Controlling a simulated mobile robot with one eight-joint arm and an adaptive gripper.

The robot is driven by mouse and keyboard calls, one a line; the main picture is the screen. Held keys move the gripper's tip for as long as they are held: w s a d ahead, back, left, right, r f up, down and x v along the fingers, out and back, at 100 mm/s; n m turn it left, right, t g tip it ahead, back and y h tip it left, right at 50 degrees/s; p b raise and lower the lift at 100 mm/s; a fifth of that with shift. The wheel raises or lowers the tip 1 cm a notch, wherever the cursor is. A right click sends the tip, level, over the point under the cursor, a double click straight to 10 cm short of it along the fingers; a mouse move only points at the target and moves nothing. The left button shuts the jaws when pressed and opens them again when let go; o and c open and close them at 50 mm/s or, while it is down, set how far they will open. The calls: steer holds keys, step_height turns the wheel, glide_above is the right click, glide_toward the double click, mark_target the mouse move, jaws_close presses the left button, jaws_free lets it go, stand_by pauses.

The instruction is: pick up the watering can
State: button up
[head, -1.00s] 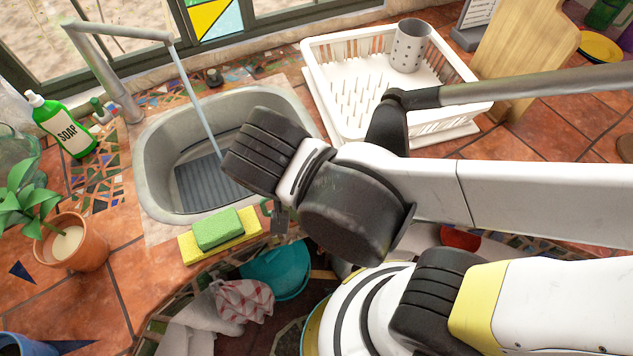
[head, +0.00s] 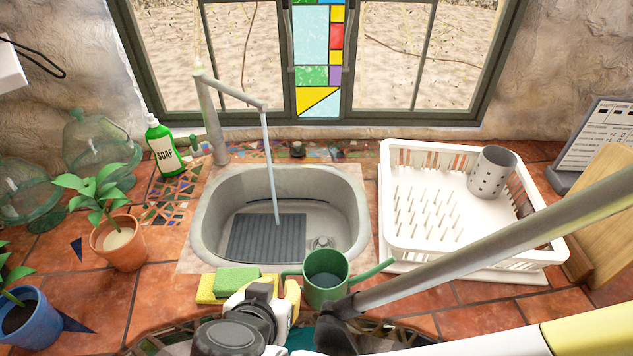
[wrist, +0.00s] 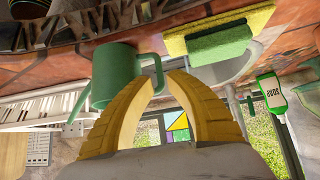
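The green watering can (head: 326,276) stands upright at the counter's front edge, just in front of the sink. Its spout points right and its loop handle is on the left, by my gripper (head: 290,292). In the wrist view the can (wrist: 116,75) is upside down, with its handle just beyond the tips of my yellow fingers (wrist: 162,80). A gap shows between the fingers, so my gripper is open. The handle lies at or near this gap; I cannot tell whether a finger touches it. My arm hides part of the can's lower right.
A green and yellow sponge pair (head: 236,280) lies left of my gripper. The sink (head: 207,212), with water running, is behind. A white dish rack (head: 410,252) stands to the right. A soap bottle (head: 163,150) and potted plant (head: 118,243) are left.

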mark_target(283, 282)
steer(key=b+x, duration=0.2)
steer(key=x, duration=0.3)
steer(key=shift+f+b, duration=0.1)
steer(key=shift+b, duration=0.25)
jaws_close()
